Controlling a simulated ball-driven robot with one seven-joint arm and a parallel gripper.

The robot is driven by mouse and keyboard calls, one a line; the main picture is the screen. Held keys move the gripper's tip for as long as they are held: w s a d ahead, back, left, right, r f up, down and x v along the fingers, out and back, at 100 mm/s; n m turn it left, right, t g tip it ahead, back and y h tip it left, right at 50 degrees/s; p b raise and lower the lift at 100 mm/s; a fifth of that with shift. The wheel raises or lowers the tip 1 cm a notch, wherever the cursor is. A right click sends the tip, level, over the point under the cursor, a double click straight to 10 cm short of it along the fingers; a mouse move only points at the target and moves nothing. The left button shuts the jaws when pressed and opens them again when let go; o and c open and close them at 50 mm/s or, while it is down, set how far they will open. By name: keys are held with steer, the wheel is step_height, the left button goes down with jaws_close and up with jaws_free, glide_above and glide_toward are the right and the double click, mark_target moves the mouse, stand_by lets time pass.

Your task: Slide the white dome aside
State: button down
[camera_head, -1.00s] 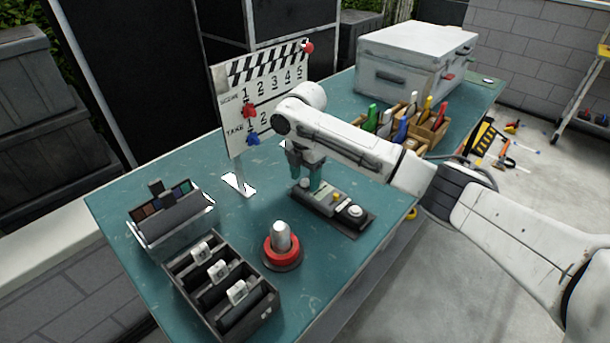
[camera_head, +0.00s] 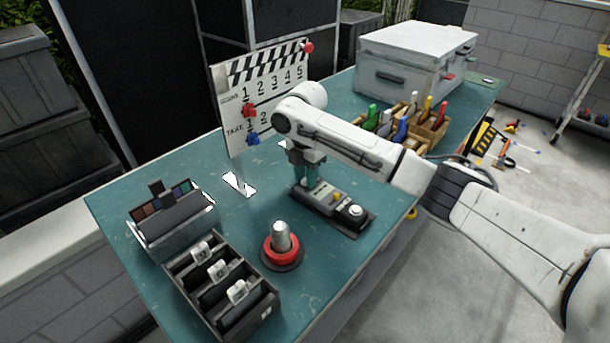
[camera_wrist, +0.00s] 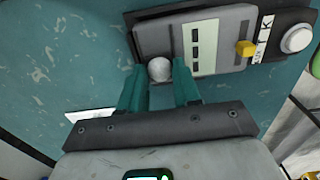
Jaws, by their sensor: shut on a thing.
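The white dome (camera_wrist: 159,70) sits at one end of a grey control box (camera_wrist: 222,32) in the wrist view. My gripper (camera_wrist: 160,75) is shut on it, one teal finger on each side. In the head view my gripper (camera_head: 306,178) points down at the far left end of the same box (camera_head: 325,207), and its fingers hide the dome.
A red-ringed post (camera_head: 281,247) stands in front of the box. A clapperboard (camera_head: 235,110) stands behind to the left. A black divided tray (camera_head: 262,318) and a swatch holder (camera_head: 175,225) are at the left. A wooden organiser (camera_head: 432,137) and white case (camera_head: 405,65) are farther back.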

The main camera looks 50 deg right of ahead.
steer(key=d, duration=0.3)
steer(key=shift+d, duration=0.1)
steer(key=c, duration=0.8)
jaws_free()
step_height(320, 180, up, 11)
steer(key=shift+f+b, duration=0.1)
steer(key=shift+b, duration=0.35)
